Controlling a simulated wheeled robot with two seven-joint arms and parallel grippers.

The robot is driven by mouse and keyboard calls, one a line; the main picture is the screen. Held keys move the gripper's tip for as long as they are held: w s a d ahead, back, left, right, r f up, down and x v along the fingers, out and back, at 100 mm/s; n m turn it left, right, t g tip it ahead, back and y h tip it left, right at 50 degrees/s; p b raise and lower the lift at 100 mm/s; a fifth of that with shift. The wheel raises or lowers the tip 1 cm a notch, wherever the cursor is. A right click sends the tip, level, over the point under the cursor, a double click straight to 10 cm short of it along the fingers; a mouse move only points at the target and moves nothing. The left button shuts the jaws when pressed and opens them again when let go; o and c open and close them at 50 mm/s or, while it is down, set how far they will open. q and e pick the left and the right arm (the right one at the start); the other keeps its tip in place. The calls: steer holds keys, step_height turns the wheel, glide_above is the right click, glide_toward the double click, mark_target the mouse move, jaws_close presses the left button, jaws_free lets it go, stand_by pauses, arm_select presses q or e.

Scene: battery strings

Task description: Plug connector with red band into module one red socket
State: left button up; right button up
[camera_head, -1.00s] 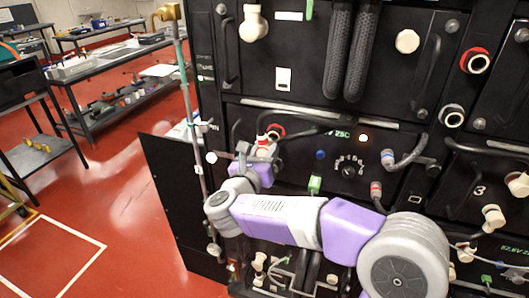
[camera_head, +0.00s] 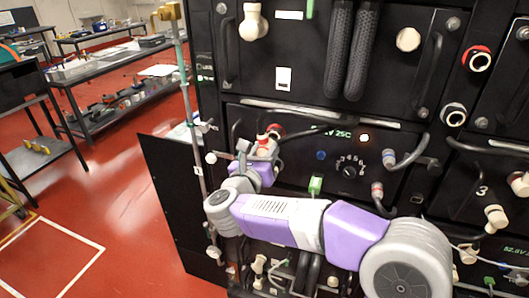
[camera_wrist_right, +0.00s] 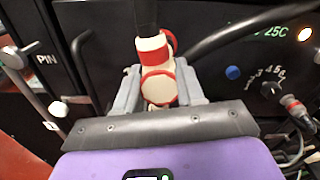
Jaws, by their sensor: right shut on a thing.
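My right gripper (camera_head: 262,150) is at the upper left of the module whose display reads "25C". In the right wrist view its two grey fingers (camera_wrist_right: 157,88) are shut on the cream connector with red bands (camera_wrist_right: 155,69). The connector also shows in the head view (camera_head: 264,141). A red-ringed socket (camera_head: 276,131) shows just behind it, and part of that red ring shows in the wrist view (camera_wrist_right: 172,42). The connector overlaps the socket in view; I cannot tell whether it is seated. My left gripper is not in view.
A black cable (camera_wrist_right: 215,38) runs right from behind the connector. The module face has a blue button (camera_head: 321,155), a numbered dial (camera_head: 349,172) and a grey-ended cable plug (camera_head: 388,158). A thin vertical pole (camera_head: 190,100) stands at the rack's left edge.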

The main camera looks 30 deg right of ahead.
steer(key=shift+b+x, duration=0.6)
steer(key=shift+x, duration=1.15)
steer(key=o, duration=1.2)
steer(key=shift+o, duration=0.2)
steer(key=shift+v, duration=3.75)
steer(key=shift+c, duration=0.3)
